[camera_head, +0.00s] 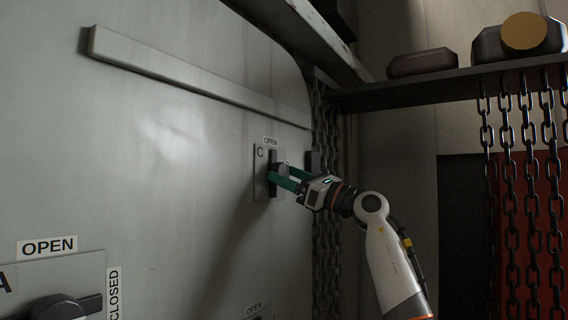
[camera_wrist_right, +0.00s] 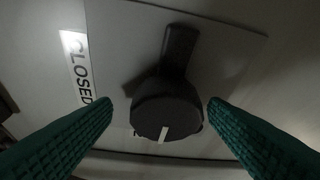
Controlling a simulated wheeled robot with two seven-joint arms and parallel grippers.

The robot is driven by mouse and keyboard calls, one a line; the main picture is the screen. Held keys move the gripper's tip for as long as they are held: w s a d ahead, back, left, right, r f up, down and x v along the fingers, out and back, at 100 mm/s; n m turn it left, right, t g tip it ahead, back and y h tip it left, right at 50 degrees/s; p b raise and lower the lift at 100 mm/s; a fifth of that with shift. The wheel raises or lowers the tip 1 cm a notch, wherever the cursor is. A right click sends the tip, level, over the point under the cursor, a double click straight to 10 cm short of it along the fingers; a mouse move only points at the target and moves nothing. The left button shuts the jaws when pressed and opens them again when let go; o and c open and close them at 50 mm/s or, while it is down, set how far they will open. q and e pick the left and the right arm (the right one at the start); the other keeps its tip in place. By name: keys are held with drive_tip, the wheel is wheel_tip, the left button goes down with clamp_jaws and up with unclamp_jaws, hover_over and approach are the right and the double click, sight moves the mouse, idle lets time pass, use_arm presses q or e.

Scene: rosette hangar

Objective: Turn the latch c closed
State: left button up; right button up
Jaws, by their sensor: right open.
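Latch c is a dark round knob with a bar-shaped handle on a grey plate marked C (camera_head: 259,182). In the head view its dark bar (camera_head: 273,157) stands about upright, below an OPEN label (camera_head: 270,141). In the right wrist view the knob (camera_wrist_right: 165,108) shows a white mark on its rim, and the bar runs up the picture. A CLOSED label (camera_wrist_right: 84,66) is beside it on the left. My right gripper (camera_head: 279,174) is open at the latch, its teal fingers on either side of the knob (camera_wrist_right: 160,106). Contact cannot be told. My left gripper is not in view.
Another latch plate (camera_head: 55,270) with OPEN and CLOSED labels is at lower left. A long raised bar (camera_head: 190,78) crosses the panel above latch c. Chains (camera_head: 508,190) hang at right below a dark shelf (camera_head: 420,90) holding dark objects. Another OPEN label (camera_head: 254,309) shows below.

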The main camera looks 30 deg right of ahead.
drive_tip(key=shift+w+a+r, duration=0.25)
drive_tip(key=shift+a+r, duration=0.05)
drive_tip(key=shift+r, duration=0.1)
drive_tip(key=shift+a+r, duration=0.1)
drive_tip(key=shift+a, duration=0.25)
drive_tip(key=shift+c, duration=0.7)
drive_tip(key=c, duration=0.8)
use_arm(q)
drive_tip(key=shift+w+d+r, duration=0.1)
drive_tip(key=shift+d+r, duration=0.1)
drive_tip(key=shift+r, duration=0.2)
use_arm(e)
drive_tip(key=shift+c, duration=0.2)
